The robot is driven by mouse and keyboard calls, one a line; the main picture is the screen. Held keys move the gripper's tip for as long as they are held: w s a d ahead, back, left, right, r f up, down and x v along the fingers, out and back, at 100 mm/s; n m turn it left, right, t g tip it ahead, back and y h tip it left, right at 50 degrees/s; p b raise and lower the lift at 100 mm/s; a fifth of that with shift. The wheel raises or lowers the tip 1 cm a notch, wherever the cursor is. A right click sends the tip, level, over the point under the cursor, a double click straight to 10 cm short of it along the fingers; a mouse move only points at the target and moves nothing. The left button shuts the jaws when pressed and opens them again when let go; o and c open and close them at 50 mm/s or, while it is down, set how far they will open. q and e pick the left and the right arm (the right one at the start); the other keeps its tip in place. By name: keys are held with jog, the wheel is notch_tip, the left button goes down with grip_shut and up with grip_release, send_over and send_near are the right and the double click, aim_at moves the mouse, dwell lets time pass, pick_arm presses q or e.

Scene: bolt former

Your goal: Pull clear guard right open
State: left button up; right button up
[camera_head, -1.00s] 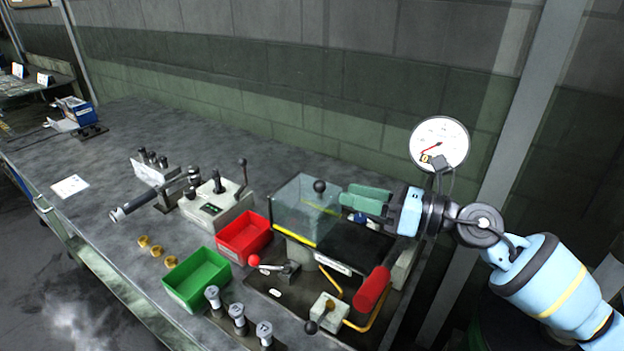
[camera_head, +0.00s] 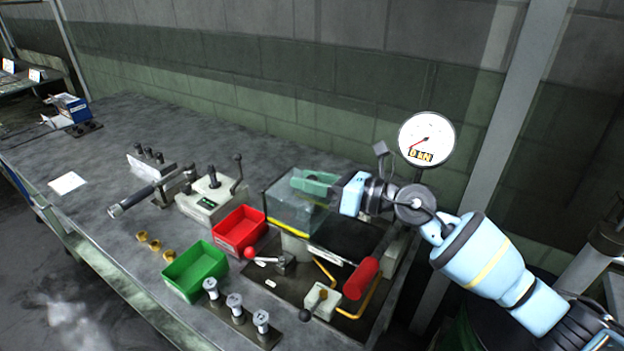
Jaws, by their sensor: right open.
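The clear guard (camera_head: 290,215) is a see-through box with a yellow lower edge on the machine at the right end of the bench. It stands at the left of the machine's dark bed (camera_head: 345,232). My right gripper (camera_head: 298,181) has green fingers and reaches in from the right, at the guard's upper part. The guard's black ball knob does not show now; the fingers seem to cover it. The fingers are open, and I cannot tell whether they touch the guard. My left gripper is not in view.
A red bin (camera_head: 240,250) and a green bin (camera_head: 196,292) lie to the left. A round gauge (camera_head: 427,138) stands behind my right arm.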

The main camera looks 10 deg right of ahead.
grip_shut()
jog(key=s+a+v, duration=0.1)
jog(key=v, duration=0.9)
jog(key=shift+s+d, duration=0.3)
jog(key=shift+s, duration=0.1)
jog(key=shift+f, duration=0.1)
jog(key=shift+c, duration=1.8)
grip_release()
jog(key=o, duration=0.4)
jog(key=shift+s+d, duration=0.15)
jog(key=shift+c, duration=0.2)
